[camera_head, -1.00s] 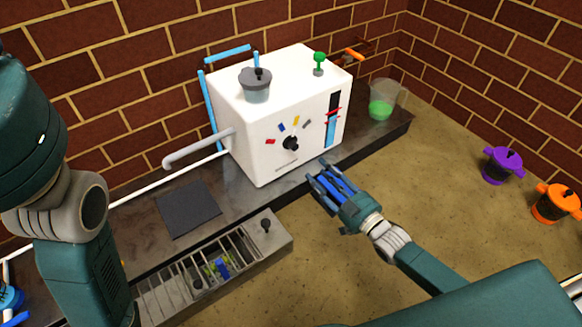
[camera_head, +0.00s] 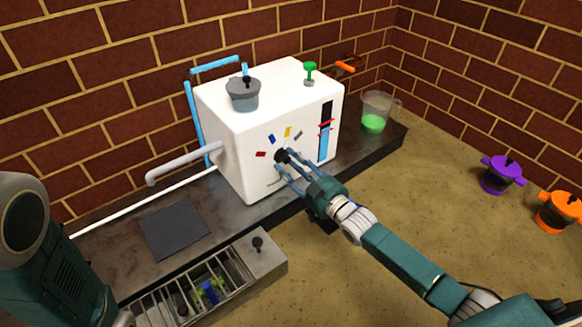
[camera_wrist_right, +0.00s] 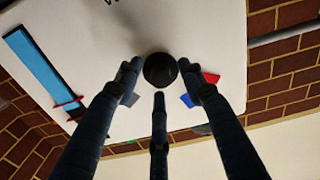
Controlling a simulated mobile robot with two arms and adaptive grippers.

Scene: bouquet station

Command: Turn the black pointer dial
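The black pointer dial (camera_head: 281,156) is on the front of the white box (camera_head: 232,146), below red, blue, yellow and grey marks. In the right wrist view the dial (camera_wrist_right: 160,70) shows as a round black knob; which way it points is unclear. My right gripper (camera_head: 285,168) is at the dial. In the wrist view its three fingers (camera_wrist_right: 160,78) are spread around the knob, two at its sides and one below it in the picture, with small gaps visible. My left arm stands at the lower left; its gripper is out of view.
A grey lidded pot (camera_head: 244,94) and a green knob (camera_head: 310,72) are on top of the box. A beaker with green liquid (camera_head: 374,122) stands to its right. A slotted tray (camera_head: 262,262) lies in front. Purple (camera_head: 501,174) and orange (camera_head: 556,211) pots are far right.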

